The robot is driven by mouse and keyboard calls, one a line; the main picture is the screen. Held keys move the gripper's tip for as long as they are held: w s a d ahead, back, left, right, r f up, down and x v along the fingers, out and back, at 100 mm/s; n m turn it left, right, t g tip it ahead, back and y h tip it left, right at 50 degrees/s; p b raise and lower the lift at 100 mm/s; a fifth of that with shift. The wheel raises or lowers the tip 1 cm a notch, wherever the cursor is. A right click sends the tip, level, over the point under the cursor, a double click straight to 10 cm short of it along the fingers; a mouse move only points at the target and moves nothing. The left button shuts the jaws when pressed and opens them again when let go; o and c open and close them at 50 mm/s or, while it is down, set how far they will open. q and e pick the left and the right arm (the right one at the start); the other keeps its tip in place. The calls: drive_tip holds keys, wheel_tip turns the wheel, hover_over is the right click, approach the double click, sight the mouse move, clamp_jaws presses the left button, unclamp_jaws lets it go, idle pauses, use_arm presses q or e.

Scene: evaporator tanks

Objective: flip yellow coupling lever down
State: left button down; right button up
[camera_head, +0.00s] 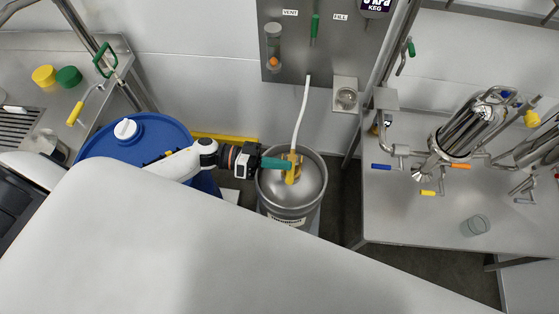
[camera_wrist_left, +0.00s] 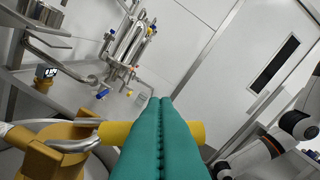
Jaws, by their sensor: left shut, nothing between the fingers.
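The yellow coupling (camera_head: 294,172) sits on top of the steel keg (camera_head: 272,188), with a white hose (camera_head: 302,108) rising from it. In the left wrist view the coupling body (camera_wrist_left: 58,152) is at the lower left. Its yellow lever (camera_wrist_left: 193,133) sticks out to the right and passes behind my fingers, which hide its middle. My left gripper (camera_head: 287,165) has teal fingers, shut with nothing between them, right beside the coupling. In the left wrist view the closed fingers (camera_wrist_left: 161,100) cross the lever; I cannot tell whether they touch it. My right gripper is not in view.
A blue drum (camera_head: 150,133) with a white cap stands left of the keg, under my left arm. A wall panel (camera_head: 340,48) with a green-handled valve is behind. A steel table (camera_head: 425,212) with piping and a glass cup (camera_head: 475,225) is at right.

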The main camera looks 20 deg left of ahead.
use_arm(q)
drive_tip(key=shift+s+f+m, duration=0.3)
drive_tip(key=shift+m, duration=0.3)
drive_tip(key=f+m, duration=0.1)
drive_tip(key=s+f+m+b, duration=0.1)
drive_tip(key=m, duration=0.1)
drive_tip(key=s+f+m+b, duration=0.1)
drive_tip(key=shift+d+f, duration=0.3)
drive_tip(key=shift+d, duration=0.1)
drive_tip(key=shift+f, duration=0.1)
idle(0.4)
